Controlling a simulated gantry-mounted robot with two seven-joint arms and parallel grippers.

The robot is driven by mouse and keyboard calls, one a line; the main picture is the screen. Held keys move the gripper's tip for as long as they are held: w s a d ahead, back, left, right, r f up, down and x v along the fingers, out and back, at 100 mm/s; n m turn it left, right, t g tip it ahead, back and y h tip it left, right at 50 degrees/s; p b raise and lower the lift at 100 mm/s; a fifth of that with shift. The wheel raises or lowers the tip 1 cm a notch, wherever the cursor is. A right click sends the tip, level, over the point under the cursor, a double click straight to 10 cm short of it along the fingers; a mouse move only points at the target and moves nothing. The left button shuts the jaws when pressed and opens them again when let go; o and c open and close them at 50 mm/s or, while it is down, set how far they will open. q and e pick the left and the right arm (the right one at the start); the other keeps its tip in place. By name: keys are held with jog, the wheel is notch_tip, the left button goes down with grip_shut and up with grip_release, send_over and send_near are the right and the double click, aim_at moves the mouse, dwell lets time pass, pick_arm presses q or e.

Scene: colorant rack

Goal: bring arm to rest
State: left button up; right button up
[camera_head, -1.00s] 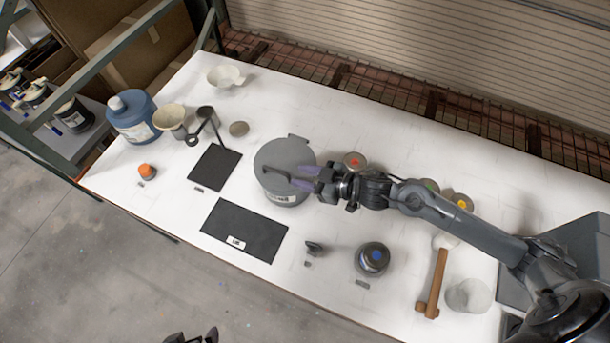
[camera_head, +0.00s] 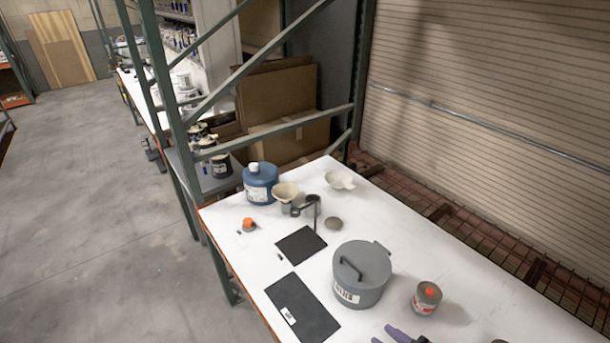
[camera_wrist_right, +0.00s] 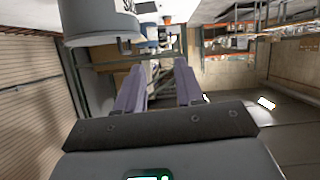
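My right gripper (camera_head: 398,336) shows only as purple fingertips at the bottom edge of the head view. The right wrist view shows its two purple fingers (camera_wrist_right: 158,85) spread apart with nothing held between them. The grey lidded pot (camera_head: 362,287) stands on the white table (camera_head: 410,250), its handle on top. The right fingertips are apart from the pot, on its near right side. The pot also appears at the upper left of the wrist view (camera_wrist_right: 100,25). My left gripper is not in view.
A red-labelled can (camera_head: 427,298) stands right of the pot. Two black mats (camera_head: 301,245) (camera_head: 302,308) lie left of it. A blue jug (camera_head: 260,184), a cream funnel (camera_head: 285,191), a white bowl (camera_head: 340,179) and an orange-capped item (camera_head: 248,224) stand at the far end. A green rack post (camera_head: 172,100) rises beyond.

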jog(key=s+a+r+m+h+p, duration=0.3)
jog(key=s+a+r+m+p, duration=0.25)
jog(key=s+p, duration=0.25)
pick_arm(q)
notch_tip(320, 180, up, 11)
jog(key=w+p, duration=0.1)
jog(key=shift+p, duration=0.4)
pick_arm(e)
jog(key=s+d+g+h, duration=0.4)
jog(key=s+d+g, duration=0.3)
jog(key=s, duration=0.4)
jog(key=shift+s+d+r+m, duration=0.3)
jog(key=shift+s+d+m, duration=0.1)
jog(key=shift+d, duration=0.15)
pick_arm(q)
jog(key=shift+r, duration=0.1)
